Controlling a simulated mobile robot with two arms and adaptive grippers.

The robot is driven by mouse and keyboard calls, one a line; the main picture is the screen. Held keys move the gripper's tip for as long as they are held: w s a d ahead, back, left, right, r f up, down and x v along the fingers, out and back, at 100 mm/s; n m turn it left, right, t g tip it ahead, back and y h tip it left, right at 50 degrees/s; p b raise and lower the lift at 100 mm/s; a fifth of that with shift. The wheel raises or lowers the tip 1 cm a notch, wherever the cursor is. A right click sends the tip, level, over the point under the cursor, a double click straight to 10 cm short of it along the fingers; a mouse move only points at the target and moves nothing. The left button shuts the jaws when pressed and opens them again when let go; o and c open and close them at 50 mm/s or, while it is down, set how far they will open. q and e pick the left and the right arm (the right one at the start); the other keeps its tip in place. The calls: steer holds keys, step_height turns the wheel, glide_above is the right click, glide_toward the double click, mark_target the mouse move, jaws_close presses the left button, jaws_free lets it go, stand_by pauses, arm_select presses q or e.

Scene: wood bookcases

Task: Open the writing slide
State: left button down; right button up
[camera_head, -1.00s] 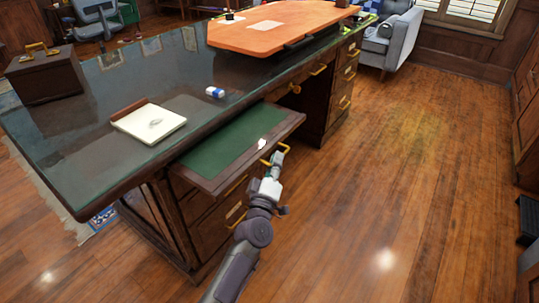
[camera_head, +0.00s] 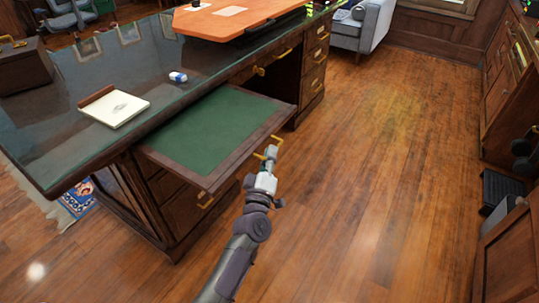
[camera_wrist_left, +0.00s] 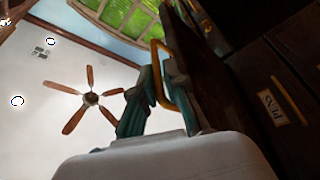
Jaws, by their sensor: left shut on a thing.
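The writing slide (camera_head: 215,130) is a green-topped wooden board that sticks well out from under the desk top, over the drawers. A brass handle (camera_head: 264,156) sits on its front edge. My left gripper (camera_head: 271,152) is at that handle and shut on it. In the left wrist view the fingers (camera_wrist_left: 158,95) are around the brass handle (camera_wrist_left: 160,62), with the dark wood beside it. My right gripper is in neither view.
Open wood floor (camera_head: 380,170) lies to the right. A cabinet (camera_head: 510,255) stands at the right edge.

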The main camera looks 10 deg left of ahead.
arm_select(q)
steer(key=c, duration=1.3)
jaws_free()
steer(key=shift+r, duration=0.15)
steer(key=shift+o, duration=0.2)
steer(key=shift+s+f, duration=0.2)
steer(key=shift+s, duration=0.15)
steer(key=v, duration=1.1)
steer(key=shift+s, duration=0.15)
